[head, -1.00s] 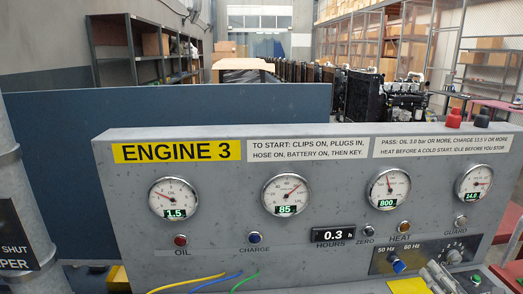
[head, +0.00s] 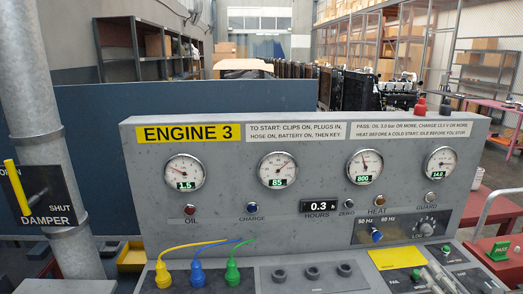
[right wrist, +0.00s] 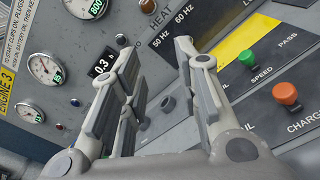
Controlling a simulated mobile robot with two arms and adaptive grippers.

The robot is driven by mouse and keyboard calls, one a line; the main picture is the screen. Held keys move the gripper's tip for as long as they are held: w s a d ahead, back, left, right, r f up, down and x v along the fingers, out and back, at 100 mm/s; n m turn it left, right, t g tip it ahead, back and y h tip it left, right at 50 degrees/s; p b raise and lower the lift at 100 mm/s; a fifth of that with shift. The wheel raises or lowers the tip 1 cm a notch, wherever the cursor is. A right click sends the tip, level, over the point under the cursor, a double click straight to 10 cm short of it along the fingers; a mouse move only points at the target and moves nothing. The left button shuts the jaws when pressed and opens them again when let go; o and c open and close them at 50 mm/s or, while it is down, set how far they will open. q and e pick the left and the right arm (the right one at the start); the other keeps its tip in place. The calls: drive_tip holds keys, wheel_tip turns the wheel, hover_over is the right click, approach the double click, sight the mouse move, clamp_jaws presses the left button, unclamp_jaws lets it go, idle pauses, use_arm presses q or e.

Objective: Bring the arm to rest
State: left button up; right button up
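My right gripper (head: 440,278) shows at the bottom right edge of the head view, over the lower desk of the Engine 3 control panel (head: 225,215). In the right wrist view the gripper (right wrist: 157,65) has its two fingers well apart, with nothing between them. The panel face with the Hz label and the hours meter (right wrist: 102,67) lies beyond the fingers. Whether a fingertip touches the panel cannot be told. My left gripper is in neither view.
Yellow (head: 162,274), blue (head: 198,272) and green (head: 232,271) plugs with cables stand on the desk. A damper lever (head: 17,188) is on a pipe at left. Green (right wrist: 248,58) and orange (right wrist: 286,93) buttons lie right of the gripper. Shelves and engines stand behind.

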drive_tip(key=s+a+f+m+g+h, duration=0.35)
drive_tip(key=s+a+f+m, duration=0.2)
drive_tip(key=s+m, duration=0.4)
drive_tip(key=s+a+f+m+g+h, duration=0.4)
drive_tip(key=s+f+m, duration=0.3)
drive_tip(key=m, duration=0.6)
drive_tip(key=s+a+f+m+g+y, duration=0.2)
drive_tip(key=s+a+m+g+y, duration=0.15)
drive_tip(key=s+a, duration=0.4)
drive_tip(key=s+a+f+m+g+y, duration=0.2)
drive_tip(key=s+a+f+g+y, duration=0.15)
drive_tip(key=s+a, duration=0.4)
wheel_tip(320, 180, down, 31)
drive_tip(key=s+d+g+b, duration=0.1)
drive_tip(key=s+b, duration=0.1)
drive_tip(key=b, duration=0.4)
use_arm(q)
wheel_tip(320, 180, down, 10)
drive_tip(key=b, duration=0.4)
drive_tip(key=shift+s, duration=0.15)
use_arm(e)
drive_tip(key=s+d+f+g, duration=0.1)
drive_tip(key=s+d+f, duration=0.2)
drive_tip(key=s+f, duration=1.3)
wheel_tip(320, 180, down, 4)
drive_tip(key=shift+d+r+n+h, duration=0.1)
drive_tip(key=shift+d+n+h, duration=0.05)
drive_tip(key=shift+n+h, duration=0.2)
